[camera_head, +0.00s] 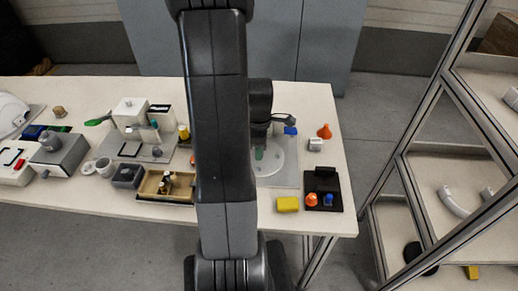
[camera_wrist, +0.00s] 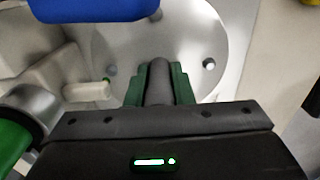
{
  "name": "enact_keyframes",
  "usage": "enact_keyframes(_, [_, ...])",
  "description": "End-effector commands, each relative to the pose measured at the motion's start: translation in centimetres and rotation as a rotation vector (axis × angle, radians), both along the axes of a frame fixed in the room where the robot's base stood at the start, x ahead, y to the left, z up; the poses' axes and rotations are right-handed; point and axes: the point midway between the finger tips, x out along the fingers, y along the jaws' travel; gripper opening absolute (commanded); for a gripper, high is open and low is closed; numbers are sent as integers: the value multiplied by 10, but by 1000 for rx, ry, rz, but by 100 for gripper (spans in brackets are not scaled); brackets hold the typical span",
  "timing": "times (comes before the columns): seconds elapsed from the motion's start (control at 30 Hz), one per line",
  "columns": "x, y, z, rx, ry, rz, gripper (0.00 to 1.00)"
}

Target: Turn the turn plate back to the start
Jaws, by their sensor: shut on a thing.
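The turn plate (camera_head: 276,167) is a pale round disc on a light grey base plate (camera_head: 291,177), right of my arm in the head view. In the wrist view the turn plate (camera_wrist: 200,50) fills the upper middle, with small holes or studs near its edge. My gripper (camera_wrist: 158,84) has green fingers shut on an upright dark grey peg (camera_wrist: 159,78) over the disc. In the head view my gripper (camera_head: 259,153) is low over the disc, and my arm hides the disc's left side. I cannot tell the start mark.
A blue part (camera_wrist: 85,8) overhangs the disc in the wrist view. A white cube (camera_head: 315,145), an orange cone (camera_head: 325,131), a yellow block (camera_head: 288,204) and a black holder (camera_head: 322,181) stand right of my arm. Wooden tray (camera_head: 150,196) and machines crowd the left. A shelf stands right, beyond a gap.

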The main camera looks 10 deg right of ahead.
Motion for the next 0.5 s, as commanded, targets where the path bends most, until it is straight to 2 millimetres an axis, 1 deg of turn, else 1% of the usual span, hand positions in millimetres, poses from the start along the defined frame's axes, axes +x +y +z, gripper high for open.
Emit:
enact_keyframes(0.23, [1,0,1,-1,-2,3,0])
enact_keyframes(0.27, [1,0,1,-1,-2,4,25])
enact_keyframes(0.3, [1,0,1,-1,-2,3,33])
enact_keyframes(0.33, [1,0,1,-1,-2,3,38])
enact_keyframes(0.37, [1,0,1,-1,-2,3,43])
enact_keyframes(0.5, [0,0,0,-1,-1,2,43])
